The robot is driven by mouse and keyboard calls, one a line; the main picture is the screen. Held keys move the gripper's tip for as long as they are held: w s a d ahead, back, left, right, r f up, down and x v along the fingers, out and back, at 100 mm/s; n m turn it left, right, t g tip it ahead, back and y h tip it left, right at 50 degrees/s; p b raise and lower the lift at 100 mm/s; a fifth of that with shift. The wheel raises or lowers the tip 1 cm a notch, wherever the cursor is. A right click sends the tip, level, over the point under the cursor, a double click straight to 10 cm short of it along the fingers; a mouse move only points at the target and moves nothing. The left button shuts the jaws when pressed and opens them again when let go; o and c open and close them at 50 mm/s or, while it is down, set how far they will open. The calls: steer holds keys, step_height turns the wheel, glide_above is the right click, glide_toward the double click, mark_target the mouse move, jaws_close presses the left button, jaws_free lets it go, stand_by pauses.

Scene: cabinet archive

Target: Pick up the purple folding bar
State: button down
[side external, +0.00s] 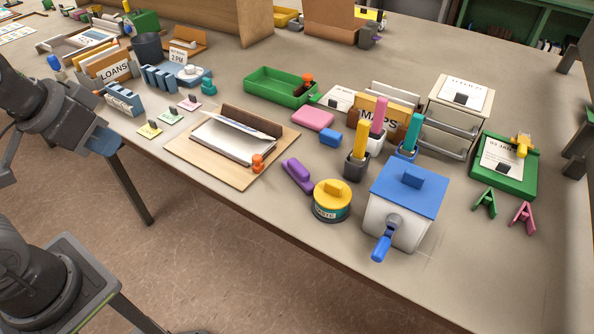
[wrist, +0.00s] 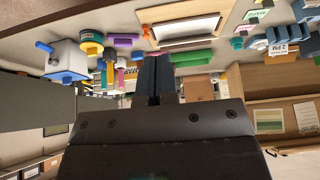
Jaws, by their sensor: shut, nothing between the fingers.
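The purple folding bar (side external: 298,174) lies on the table near the front edge, between the clipboard-like wooden board and the yellow-lidded paste tub. It also shows in the wrist view (wrist: 124,42), small and near the top. My gripper (wrist: 155,58) is in the wrist view with its two dark fingers together and nothing between them. It is apart from the bar, which appears up and to the left of the fingertips.
The paste tub (side external: 332,201) stands close to the bar's right end, with a white blue-topped box (side external: 402,212) beyond it. The wooden board (side external: 190,145) lies to the left. A pink block (side external: 313,118) and a blue block (side external: 331,138) lie behind. Bare table lies in front.

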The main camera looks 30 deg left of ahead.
steer(key=c, duration=1.9)
jaws_free()
steer(key=o, duration=1)
